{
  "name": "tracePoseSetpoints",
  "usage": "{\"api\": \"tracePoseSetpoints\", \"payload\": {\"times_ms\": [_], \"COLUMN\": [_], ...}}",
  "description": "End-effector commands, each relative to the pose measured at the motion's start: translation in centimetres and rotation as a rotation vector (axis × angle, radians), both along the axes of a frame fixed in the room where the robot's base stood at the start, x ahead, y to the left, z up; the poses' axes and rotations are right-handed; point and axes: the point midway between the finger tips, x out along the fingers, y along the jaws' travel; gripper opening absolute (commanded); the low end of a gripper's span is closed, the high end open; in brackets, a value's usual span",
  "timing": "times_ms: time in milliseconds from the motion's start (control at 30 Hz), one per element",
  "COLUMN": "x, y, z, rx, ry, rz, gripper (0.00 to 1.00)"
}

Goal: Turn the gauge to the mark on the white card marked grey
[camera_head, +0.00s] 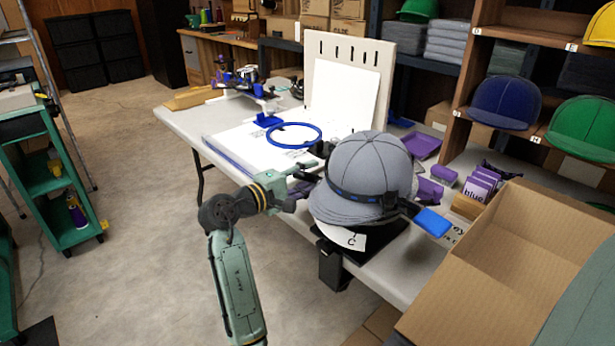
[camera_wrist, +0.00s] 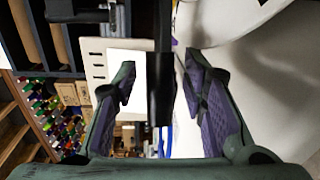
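A grey cap (camera_head: 362,170) sits on a dark stand at the table's front. A dark band with blue marks runs around it, with a blue tab (camera_head: 433,222) on its right; I cannot tell which part is the gauge. A white card (camera_head: 342,236) with dark characters shows under the cap. Another card (camera_head: 454,233), partly hidden, seems to end in "ey". My gripper (camera_head: 306,178) is at the cap's left side. In the wrist view, my gripper (camera_wrist: 160,72) is open. A dark upright bar (camera_wrist: 160,85) lies between its fingers, with gaps on both sides.
A blue ring (camera_head: 294,134) and a white panel (camera_head: 343,94) are behind the cap. Purple cards (camera_head: 480,182), one reading "blue", stand to the right. An open cardboard box (camera_head: 520,250) is at the front right. Shelves with caps (camera_head: 505,102) stand behind.

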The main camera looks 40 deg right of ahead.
Motion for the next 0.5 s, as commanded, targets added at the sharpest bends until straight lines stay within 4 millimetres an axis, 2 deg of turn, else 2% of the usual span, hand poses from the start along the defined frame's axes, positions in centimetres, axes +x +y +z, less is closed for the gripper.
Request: {"api": "tracePoseSetpoints", "payload": {"times_ms": [67, 500], "x": [0.01, 0.01], "y": [0.02, 0.05], "z": [0.0, -0.01], "rx": [0.0, 0.0], "ry": [0.0, 0.0], "rz": [0.0, 0.0], "gripper": [0.33, 0.04]}}
